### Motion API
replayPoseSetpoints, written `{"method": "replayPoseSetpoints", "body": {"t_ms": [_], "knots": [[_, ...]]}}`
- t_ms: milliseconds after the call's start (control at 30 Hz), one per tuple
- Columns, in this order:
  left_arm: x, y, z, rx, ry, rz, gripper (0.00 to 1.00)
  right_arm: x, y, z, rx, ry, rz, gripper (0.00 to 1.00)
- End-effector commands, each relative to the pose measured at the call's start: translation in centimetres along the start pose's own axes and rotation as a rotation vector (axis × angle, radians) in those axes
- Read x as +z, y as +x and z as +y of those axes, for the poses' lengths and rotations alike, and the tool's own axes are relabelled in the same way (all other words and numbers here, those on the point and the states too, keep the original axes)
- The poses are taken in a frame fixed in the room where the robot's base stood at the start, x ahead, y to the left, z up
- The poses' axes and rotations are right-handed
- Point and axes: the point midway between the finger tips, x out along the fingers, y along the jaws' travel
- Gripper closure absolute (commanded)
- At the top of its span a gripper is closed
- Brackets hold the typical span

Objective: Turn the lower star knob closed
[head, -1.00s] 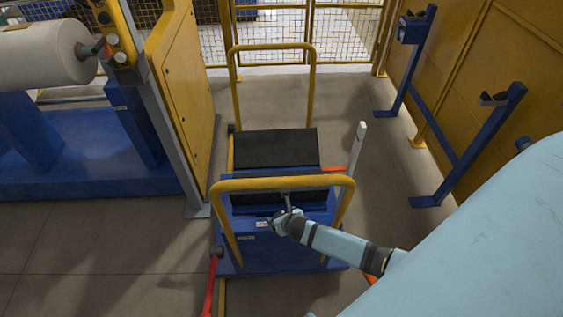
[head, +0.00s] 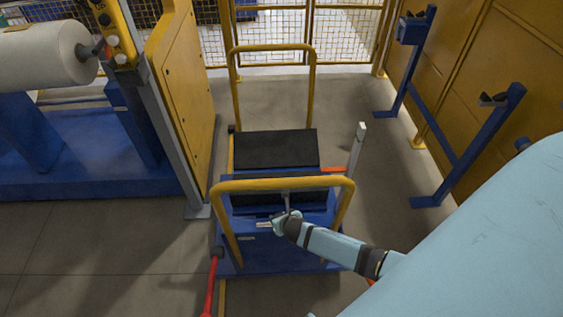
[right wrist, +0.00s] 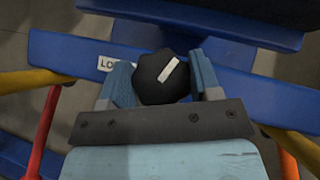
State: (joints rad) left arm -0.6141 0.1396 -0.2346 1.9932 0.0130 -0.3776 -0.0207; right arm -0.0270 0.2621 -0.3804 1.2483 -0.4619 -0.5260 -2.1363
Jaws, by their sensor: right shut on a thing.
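The black star knob (right wrist: 162,78) with a white marker bar sits on the cart's blue crossbar, beside a partly hidden white label (right wrist: 106,63). In the right wrist view my right gripper (right wrist: 163,82) has one finger on each side of the knob and is shut on it. The white bar points up and to the right. In the head view my right gripper (head: 277,221) is at the front of the blue cart (head: 300,258), and it hides the knob there. My left gripper is not in view.
Yellow hoop handles (head: 283,182) stand at the cart's front and back, with black pads (head: 277,149) between them. A red lever (head: 211,285) is at the front left. A white roll (head: 42,53) on a blue stand is at the left.

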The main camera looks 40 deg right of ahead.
Motion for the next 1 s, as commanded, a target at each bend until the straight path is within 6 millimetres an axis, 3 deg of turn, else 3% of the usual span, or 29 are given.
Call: {"method": "replayPoseSetpoints", "body": {"t_ms": [400,1000], "knots": [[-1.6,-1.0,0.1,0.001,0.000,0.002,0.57,0.2,-0.1,0.1,-0.247,0.245,0.000,0.66],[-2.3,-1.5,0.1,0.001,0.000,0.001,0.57,0.1,0.0,0.1,-0.634,0.634,0.000,0.66]]}}
